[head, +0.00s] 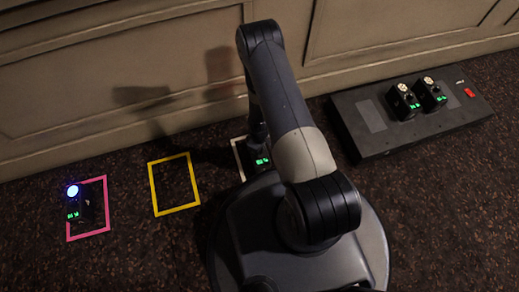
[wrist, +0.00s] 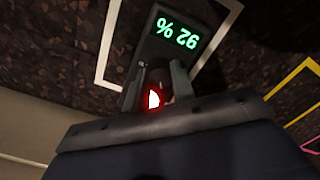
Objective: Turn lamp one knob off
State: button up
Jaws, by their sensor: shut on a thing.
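A dark lamp unit with a green display (wrist: 178,32) stands inside a white frame (wrist: 112,45); the display seems to read 92 %, upside down in the wrist view. A red glowing lamp (wrist: 154,99) shows close to my jaws. My gripper (wrist: 157,82) is shut on a dark knob of this unit, mostly hidden between the fingers. In the head view the unit's green display (head: 262,160) shows beside my arm, and the arm hides most of the rest. I cannot tell which lamp is number one.
A lamp (head: 72,190) glowing blue-white stands in a pink frame (head: 88,237) at the left. A yellow frame (head: 175,207) is empty. A dark desk box (head: 373,152) at the right bears two knobbed units (head: 402,103) and a red switch (head: 469,93). A panelled wall runs behind.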

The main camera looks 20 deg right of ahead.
jog(key=n+b, duration=0.2)
jog(key=n, duration=0.2)
jog(key=shift+f+n, duration=0.1)
jog(key=shift+n, duration=0.3)
jog(key=shift+n+b, duration=0.75)
jog(key=shift+n, duration=1.75)
jog(key=o, duration=1)
notch_tip(320, 180, up, 11)
jog(key=p, duration=0.4)
jog(key=shift+f, duration=0.1)
